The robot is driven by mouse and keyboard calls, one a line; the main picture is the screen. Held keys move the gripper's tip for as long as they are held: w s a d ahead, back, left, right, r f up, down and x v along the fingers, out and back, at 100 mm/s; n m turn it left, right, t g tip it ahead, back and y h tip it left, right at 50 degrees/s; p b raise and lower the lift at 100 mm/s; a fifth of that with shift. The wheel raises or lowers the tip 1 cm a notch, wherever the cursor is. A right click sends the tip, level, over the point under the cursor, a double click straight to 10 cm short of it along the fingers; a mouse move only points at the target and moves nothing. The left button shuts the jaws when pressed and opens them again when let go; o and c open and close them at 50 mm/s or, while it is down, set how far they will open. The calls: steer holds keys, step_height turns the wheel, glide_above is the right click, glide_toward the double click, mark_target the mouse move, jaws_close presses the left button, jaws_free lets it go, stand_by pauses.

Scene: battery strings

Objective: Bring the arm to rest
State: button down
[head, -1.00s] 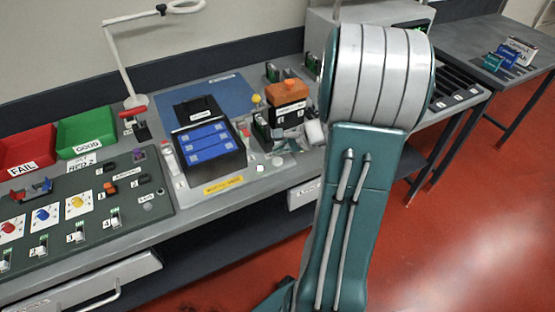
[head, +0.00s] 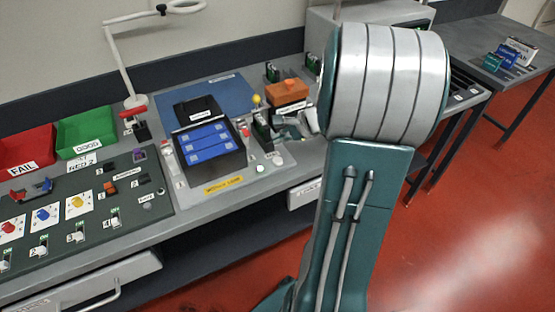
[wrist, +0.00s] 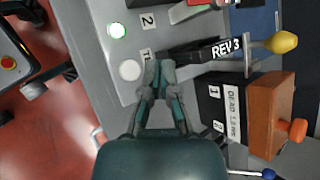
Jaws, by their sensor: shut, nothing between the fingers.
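My gripper (wrist: 157,82) shows in the wrist view with its fingertips together and nothing between them. The rest of the gripper is hidden behind the arm.
A black tray with blue modules (head: 208,142) sits on the bench. The red bin (head: 25,150) and green bin (head: 85,130) stand at left, behind the switch panel (head: 85,205). A lamp (head: 118,60) rises behind. Red floor (head: 470,200) is open at right.

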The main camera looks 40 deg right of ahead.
stand_by(0.3)
steer(key=s+a+r+n+g, duration=0.2)
steer(key=a+r+n, duration=0.25)
steer(key=a, duration=0.35)
steer(key=s+a+r+n+g, duration=0.25)
steer(key=a+n, duration=0.35)
steer(key=a, duration=0.3)
steer(key=s+a+r+n+t+h, duration=0.2)
steer(key=s+a+r+n+h, duration=0.2)
steer(key=s+a+n, duration=0.3)
steer(key=shift+s+a+r+n, duration=0.15)
steer(key=shift+s+r+n, duration=0.2)
steer(key=shift+s+n, duration=1.2)
steer(key=shift+w+n, duration=0.4)
steer(key=shift+w, duration=0.05)
